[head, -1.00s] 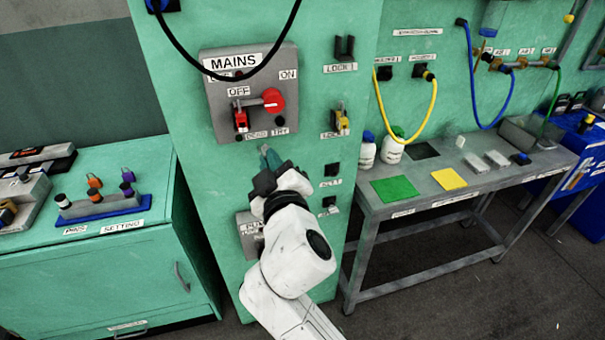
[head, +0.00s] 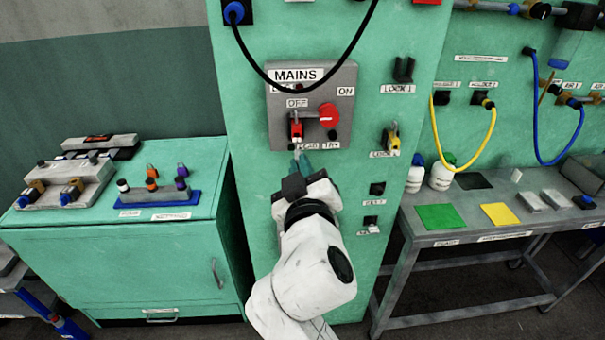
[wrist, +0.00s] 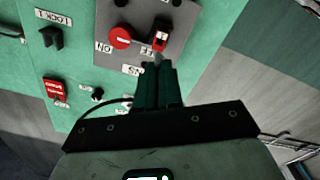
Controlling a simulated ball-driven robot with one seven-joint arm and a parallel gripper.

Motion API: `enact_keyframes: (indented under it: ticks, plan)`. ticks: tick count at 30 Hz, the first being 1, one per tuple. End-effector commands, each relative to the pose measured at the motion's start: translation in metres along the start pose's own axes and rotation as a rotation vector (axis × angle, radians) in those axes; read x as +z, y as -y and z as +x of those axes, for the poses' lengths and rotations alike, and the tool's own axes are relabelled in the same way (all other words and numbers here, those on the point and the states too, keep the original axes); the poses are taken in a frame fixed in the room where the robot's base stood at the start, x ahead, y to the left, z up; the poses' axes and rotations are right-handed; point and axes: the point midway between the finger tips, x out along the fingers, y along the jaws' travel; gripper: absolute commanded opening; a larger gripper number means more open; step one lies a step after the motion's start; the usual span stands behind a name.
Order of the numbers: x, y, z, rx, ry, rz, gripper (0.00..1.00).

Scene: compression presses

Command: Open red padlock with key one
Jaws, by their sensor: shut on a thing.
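The red padlock (head: 296,130) hangs on the MAINS switch panel, below the OFF label. It also shows in the wrist view (wrist: 160,40), just beyond the fingertips. My gripper (head: 302,162) has teal fingers pointing up at the padlock from just below. In the wrist view the fingers (wrist: 158,82) are together. A small grey piece, taken to be the key (wrist: 158,60), sticks out at their tips toward the padlock. Most of the key is hidden by the fingers. I cannot tell whether it touches the padlock or is in its keyhole.
A red rotary handle (head: 328,114) sits right of the padlock on the grey MAINS panel (head: 344,78). A black cable (head: 290,86) loops across the panel's top. A yellow lock (head: 391,138) hangs at the right. A cabinet (head: 110,255) stands left, a workbench (head: 430,238) right.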

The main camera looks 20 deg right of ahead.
Motion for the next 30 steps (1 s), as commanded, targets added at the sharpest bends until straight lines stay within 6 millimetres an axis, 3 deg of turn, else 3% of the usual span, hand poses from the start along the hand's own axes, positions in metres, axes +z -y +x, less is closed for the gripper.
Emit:
enact_keyframes:
  ticks: [15, 30]
  plan:
    - [0.0, 0.0, 0.04, 0.001, 0.0, -0.001, 0.0]
    - [0.0, 0.0, 0.044, 0.0, 0.0, 0.0, 0.0]
